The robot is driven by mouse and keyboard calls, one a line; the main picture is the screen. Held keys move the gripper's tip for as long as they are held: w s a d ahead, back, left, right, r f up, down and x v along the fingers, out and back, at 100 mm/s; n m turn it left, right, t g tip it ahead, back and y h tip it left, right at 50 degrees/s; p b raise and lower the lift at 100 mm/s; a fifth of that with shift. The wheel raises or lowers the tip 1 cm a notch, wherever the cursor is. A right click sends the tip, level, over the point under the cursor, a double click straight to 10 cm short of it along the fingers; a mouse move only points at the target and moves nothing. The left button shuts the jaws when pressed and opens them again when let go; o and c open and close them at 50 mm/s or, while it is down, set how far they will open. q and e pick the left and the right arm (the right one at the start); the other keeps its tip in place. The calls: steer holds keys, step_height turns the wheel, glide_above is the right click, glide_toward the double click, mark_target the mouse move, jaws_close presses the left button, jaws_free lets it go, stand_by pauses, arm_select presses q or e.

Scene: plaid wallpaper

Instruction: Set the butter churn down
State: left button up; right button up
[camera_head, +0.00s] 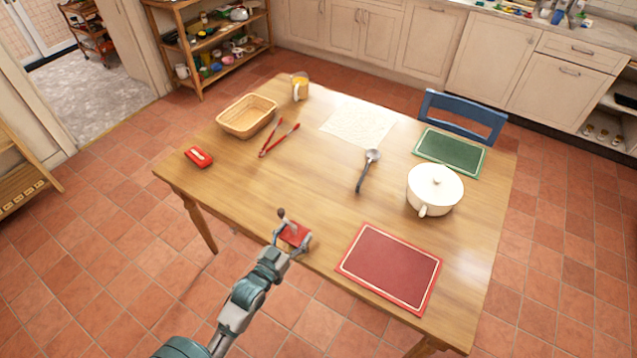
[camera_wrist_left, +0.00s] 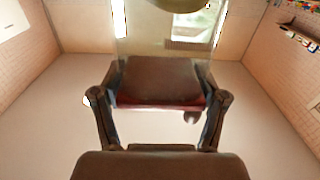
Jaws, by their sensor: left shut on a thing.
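The butter churn (camera_head: 295,232) shows in the head view as a small red top with a brown knob beside it, at the near edge of the wooden table (camera_head: 330,205). My left gripper (camera_head: 291,239) is shut on it, one finger on each side of the red part. In the left wrist view the churn's dark red part (camera_wrist_left: 160,82) sits between the two fingers (camera_wrist_left: 160,112), with a clear, see-through part beyond it. I cannot tell whether the churn touches the table. My right gripper is not in view.
A red placemat (camera_head: 390,267) lies right of the churn. The table's middle left is clear.

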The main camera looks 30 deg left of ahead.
arm_select(q)
steer(key=w+a+f+b, duration=0.1)
steer(key=w+a+f, duration=0.1)
steer(key=w, duration=0.4)
steer(key=w+a+f+b, duration=0.1)
steer(key=w+a+f, duration=0.1)
steer(key=w, duration=0.4)
steer(key=shift+w+f+b, duration=0.25)
steer(key=shift+f+b, duration=0.05)
steer(key=o, duration=1.7)
steer(key=shift+a, duration=0.15)
steer(key=shift+o, duration=0.5)
steer(key=shift+a+f, duration=0.15)
steer(key=shift+a, duration=0.25)
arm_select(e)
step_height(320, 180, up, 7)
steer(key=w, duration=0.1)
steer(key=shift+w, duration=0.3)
